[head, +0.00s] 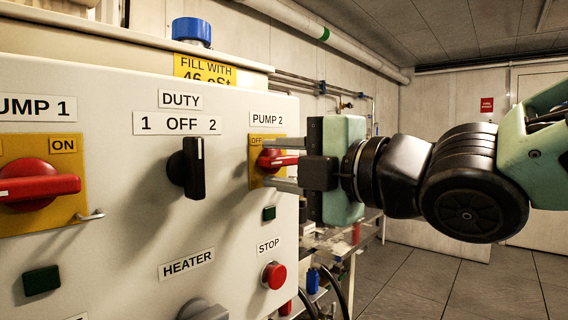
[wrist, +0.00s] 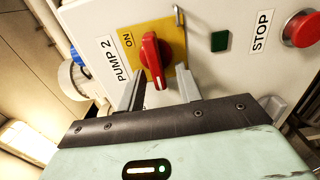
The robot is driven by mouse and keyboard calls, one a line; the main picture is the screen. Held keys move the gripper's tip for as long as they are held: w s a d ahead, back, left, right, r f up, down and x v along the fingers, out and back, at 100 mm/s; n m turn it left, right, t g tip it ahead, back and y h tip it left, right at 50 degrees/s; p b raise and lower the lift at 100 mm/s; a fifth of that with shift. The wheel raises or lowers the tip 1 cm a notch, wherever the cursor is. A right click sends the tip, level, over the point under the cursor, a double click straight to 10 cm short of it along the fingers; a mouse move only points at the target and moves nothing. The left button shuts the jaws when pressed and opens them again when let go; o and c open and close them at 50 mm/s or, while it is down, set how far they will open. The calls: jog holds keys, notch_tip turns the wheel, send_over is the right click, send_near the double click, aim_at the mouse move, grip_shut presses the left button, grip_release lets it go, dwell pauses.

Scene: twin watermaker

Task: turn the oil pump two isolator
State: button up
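The pump 2 isolator (head: 272,161) is a red rotary handle on a yellow plate, at the right of the white panel under the "PUMP 2" label. In the wrist view the red handle (wrist: 153,61) shows a white pointer mark at its lower end, and the word "ON" is on the plate at its left. My gripper (head: 285,167) is at the panel, with one finger above the handle and one below it. In the wrist view its two grey fingers (wrist: 158,88) are spread, with the handle between them and gaps on both sides. I cannot tell how deep the fingertips reach.
The pump 1 isolator (head: 38,184) is at the panel's left. A black duty switch (head: 186,168) sits between the two isolators. A red stop button (head: 273,275) and a dark green square (head: 269,213) are below pump 2. Open floor lies at the right.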

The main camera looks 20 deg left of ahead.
jog(key=shift+d, duration=0.15)
jog(key=p+v, duration=0.6)
jog(key=v, duration=1.1)
jog(key=shift+s+f, duration=0.1)
